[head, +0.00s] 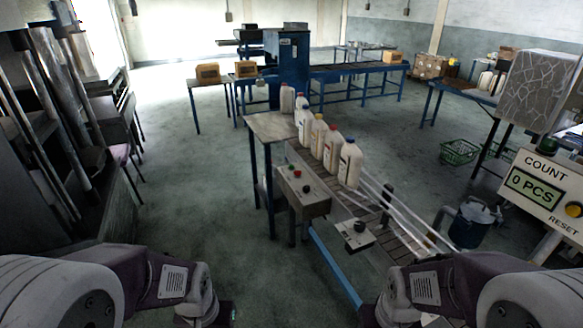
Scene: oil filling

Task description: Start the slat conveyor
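The slat conveyor (375,205) runs from the steel-topped table down to the lower right, with guide rails along it. Several white bottles with coloured caps, such as the nearest bottle (349,164), stand upright in a row on it. A grey control box (312,206) on its near side carries a red button (297,174) and dark knobs. A second small box (354,235) with a black knob (359,227) sits further along the near side. My two arms reach in at the bottom left and bottom right, apart from the conveyor. Their gripper fingers are not visible.
A counter panel (545,190) at the right reads 0 PCS. A steel-topped table (270,126) adjoins the conveyor's far end. A blue bin (473,222) stands right of the conveyor. Dark machinery lines the left side. The floor between it and the conveyor is clear.

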